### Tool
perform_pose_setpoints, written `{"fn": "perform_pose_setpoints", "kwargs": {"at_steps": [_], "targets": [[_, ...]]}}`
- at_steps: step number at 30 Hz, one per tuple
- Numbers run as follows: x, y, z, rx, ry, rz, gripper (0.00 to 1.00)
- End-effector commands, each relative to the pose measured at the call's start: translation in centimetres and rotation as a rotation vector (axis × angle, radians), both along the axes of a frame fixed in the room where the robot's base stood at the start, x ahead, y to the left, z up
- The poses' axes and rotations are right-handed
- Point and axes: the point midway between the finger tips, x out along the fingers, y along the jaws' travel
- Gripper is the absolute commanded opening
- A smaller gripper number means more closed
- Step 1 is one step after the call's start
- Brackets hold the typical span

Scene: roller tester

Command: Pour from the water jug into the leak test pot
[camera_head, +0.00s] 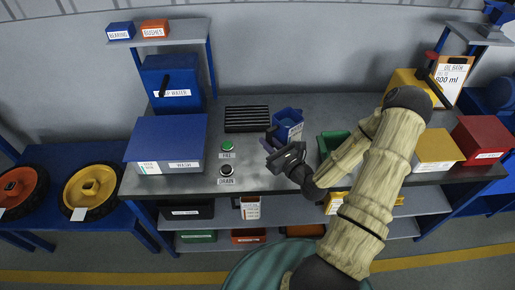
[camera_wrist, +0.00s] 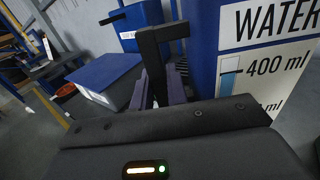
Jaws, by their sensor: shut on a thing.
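The water jug (camera_head: 287,126) is blue with a white label, at the middle of the bench in the head view. In the wrist view the jug (camera_wrist: 205,45) fills the right side; its label reads WATER with a 400 ml mark. My gripper (camera_head: 272,150) is at the jug's near side. In the wrist view my gripper (camera_wrist: 160,88) is shut on the jug's dark handle (camera_wrist: 150,45). I cannot tell whether the jug touches the bench. A green open container (camera_head: 330,143) stands right of the jug, partly hidden by my arm. I cannot tell which thing is the leak test pot.
A black slatted grate (camera_head: 246,119) lies left of the jug. The FILL button (camera_head: 227,147) and DRAIN button (camera_head: 226,170) are in front of it. A blue WASH box (camera_head: 165,138) and blue water tank (camera_head: 172,80) stand left. Yellow and red boxes (camera_head: 484,138) stand right.

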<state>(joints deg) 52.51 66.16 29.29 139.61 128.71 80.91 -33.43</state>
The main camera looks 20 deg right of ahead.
Motion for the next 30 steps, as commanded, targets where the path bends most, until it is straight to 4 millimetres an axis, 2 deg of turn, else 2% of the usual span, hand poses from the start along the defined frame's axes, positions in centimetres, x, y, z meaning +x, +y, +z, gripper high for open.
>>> {"fn": "perform_pose_setpoints", "kwargs": {"at_steps": [1,8,21,24,30], "targets": [[0.2,-1.4,0.1,-0.008,-0.007,0.006,0.00],[-0.3,-6.5,-0.3,-0.008,-0.005,0.074,0.00],[-3.7,-15.6,-2.4,-0.005,-0.001,0.179,0.00],[-4.5,-16.8,-2.8,-0.005,-0.002,0.195,0.00],[-5.2,-18.0,-3.1,-0.001,-0.002,0.208,0.00]]}}
